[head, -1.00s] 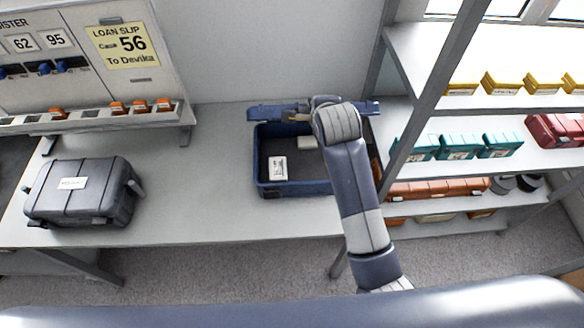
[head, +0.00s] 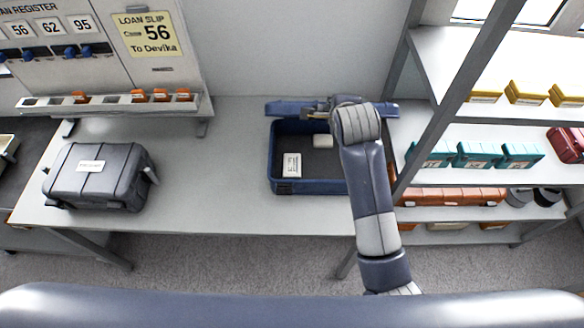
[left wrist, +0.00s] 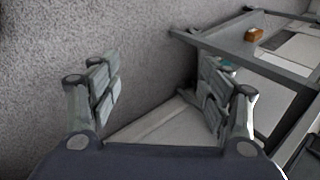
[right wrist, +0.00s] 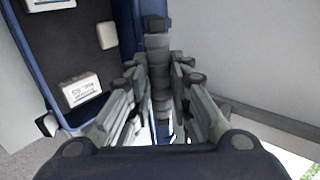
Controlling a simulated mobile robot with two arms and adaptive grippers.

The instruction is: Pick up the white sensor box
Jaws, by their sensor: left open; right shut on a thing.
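A small white box (head: 291,165) with a dark-printed label lies inside the open blue case (head: 283,188). In the right wrist view a white labelled box (right wrist: 82,90) lies in the case near my right gripper; I cannot tell which is the sensor box. A smaller plain whitish block (head: 322,141) lies beside them. My left gripper (left wrist: 160,95) is open and empty, away from the case.
A grey case (head: 97,178) stands on the left of the table (head: 205,205). Clear table lies between it and the blue case. A rack (head: 105,103) with orange pieces stands behind. Shelves (head: 440,180) with teal, orange and yellow boxes rise close at the right.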

